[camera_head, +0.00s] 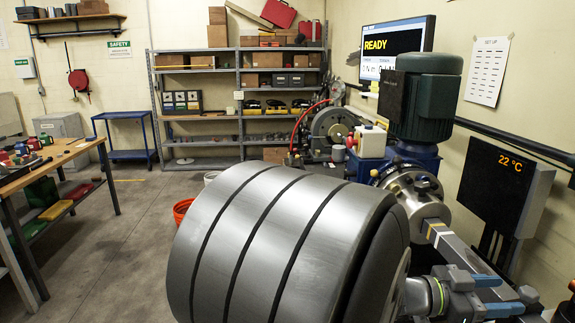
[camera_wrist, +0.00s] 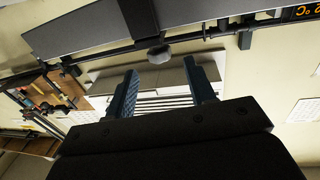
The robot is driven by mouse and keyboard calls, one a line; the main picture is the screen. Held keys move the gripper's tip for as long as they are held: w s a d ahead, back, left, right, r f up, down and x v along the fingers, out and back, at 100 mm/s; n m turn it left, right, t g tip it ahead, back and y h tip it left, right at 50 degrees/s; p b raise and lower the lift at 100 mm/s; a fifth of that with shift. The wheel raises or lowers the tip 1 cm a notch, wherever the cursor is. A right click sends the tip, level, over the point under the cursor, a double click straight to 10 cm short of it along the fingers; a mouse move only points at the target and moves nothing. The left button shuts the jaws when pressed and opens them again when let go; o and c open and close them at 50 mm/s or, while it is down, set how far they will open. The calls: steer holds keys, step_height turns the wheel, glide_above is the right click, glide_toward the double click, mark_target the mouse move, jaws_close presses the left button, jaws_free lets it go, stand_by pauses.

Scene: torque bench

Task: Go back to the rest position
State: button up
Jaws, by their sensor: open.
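My gripper (camera_head: 512,296) is at the lower right of the head view, with blue fingers pointing right. In the wrist view the gripper (camera_wrist: 160,70) shows two blue, textured fingers spread apart. No held object shows between them. The fingers point toward the cream wall. The rest position is not marked in either view.
A blue pump with a dark green motor (camera_head: 428,95) and a grey bar stand close behind my gripper. A temperature display (camera_head: 505,190) and a READY screen (camera_head: 400,45) are on the right wall. Shelves (camera_head: 238,95) stand at the back, a workbench (camera_head: 55,160) at left. Floor between is mostly clear.

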mark_target(523, 296)
steer(key=shift+s+d, duration=0.25)
steer(key=shift+d, duration=1.25)
steer(key=shift+s+d, duration=0.2)
steer(key=shift+d, duration=1.3)
steer(key=w+a, duration=0.3)
steer(key=a, duration=1.4)
steer(key=s+d, duration=0.1)
steer(key=d, duration=0.5)
steer(key=s+d, duration=0.1)
steer(key=d, duration=0.4)
steer(key=s+d, duration=0.1)
steer(key=d, duration=0.5)
steer(key=shift+s+d, duration=0.15)
steer(key=shift+d, duration=0.2)
steer(key=shift+a+n+t, duration=0.2)
steer(key=shift+n+t, duration=0.3)
steer(key=shift+t, duration=0.3)
steer(key=shift+n+t, duration=0.9)
steer(key=shift+t, duration=0.5)
steer(key=s+a, duration=0.1)
steer(key=a, duration=1.1)
steer(key=shift+o, duration=0.2)
steer(key=shift+s+a, duration=0.1)
